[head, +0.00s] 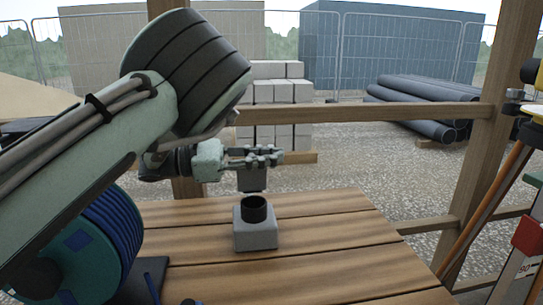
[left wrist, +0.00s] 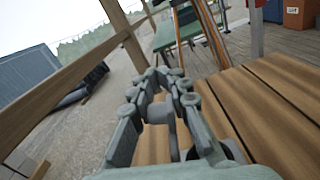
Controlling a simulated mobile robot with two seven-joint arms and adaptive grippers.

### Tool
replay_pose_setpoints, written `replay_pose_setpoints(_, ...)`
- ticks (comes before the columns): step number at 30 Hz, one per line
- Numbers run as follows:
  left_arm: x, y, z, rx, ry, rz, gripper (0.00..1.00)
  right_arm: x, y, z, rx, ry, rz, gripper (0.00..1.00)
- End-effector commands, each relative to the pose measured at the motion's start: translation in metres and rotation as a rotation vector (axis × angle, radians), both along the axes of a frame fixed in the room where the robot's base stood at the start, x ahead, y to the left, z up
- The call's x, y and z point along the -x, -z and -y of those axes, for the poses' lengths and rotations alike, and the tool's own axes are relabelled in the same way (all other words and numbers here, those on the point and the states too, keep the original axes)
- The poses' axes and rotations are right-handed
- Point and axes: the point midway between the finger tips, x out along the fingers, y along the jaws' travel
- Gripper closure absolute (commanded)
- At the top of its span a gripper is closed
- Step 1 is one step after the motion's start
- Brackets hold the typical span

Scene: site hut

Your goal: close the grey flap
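A small grey box (head: 256,232) with a black round collar (head: 254,208) stands on the wooden table. The grey flap (head: 252,179) stands up above the back of the collar, so it is raised. My left gripper (head: 277,156) is level, pointing right, just over the flap's upper edge. I cannot tell whether they touch. In the left wrist view its fingertips (left wrist: 164,75) come together with nothing seen held. A grey piece, likely the flap (left wrist: 160,112), shows behind the gap between the finger links, and part of the dark collar (left wrist: 233,150) shows beside them. My right gripper is out of view.
A blue-ribbed reel (head: 105,240) stands at the table's left, below my left arm. A wooden rail (head: 370,115) runs behind the table. An orange-legged tripod (head: 490,205) and a red-and-white staff (head: 522,250) stand at the right. The table (head: 330,240) right of the box is clear.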

Motion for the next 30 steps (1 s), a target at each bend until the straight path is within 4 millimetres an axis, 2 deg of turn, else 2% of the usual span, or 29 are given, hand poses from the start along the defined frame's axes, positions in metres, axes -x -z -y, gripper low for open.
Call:
replay_pose_setpoints(1,0.002,0.003,0.0,0.001,0.003,-0.012,0.81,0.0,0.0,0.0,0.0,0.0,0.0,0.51)
replay_pose_setpoints(5,0.001,0.003,0.0,0.0,0.002,-0.009,0.66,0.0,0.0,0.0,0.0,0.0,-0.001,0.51)
replay_pose_setpoints(14,0.001,0.002,-0.001,0.0,0.001,-0.005,0.66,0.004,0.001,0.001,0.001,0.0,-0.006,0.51)
replay_pose_setpoints(17,0.002,0.001,-0.01,0.0,-0.001,-0.006,0.66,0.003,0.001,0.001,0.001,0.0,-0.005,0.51)
replay_pose_setpoints(24,0.01,0.001,-0.05,0.004,-0.005,-0.006,0.66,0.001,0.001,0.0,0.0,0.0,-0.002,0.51)
replay_pose_setpoints(30,0.015,0.002,-0.071,0.001,0.0,-0.007,0.66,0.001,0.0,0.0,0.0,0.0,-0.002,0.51)
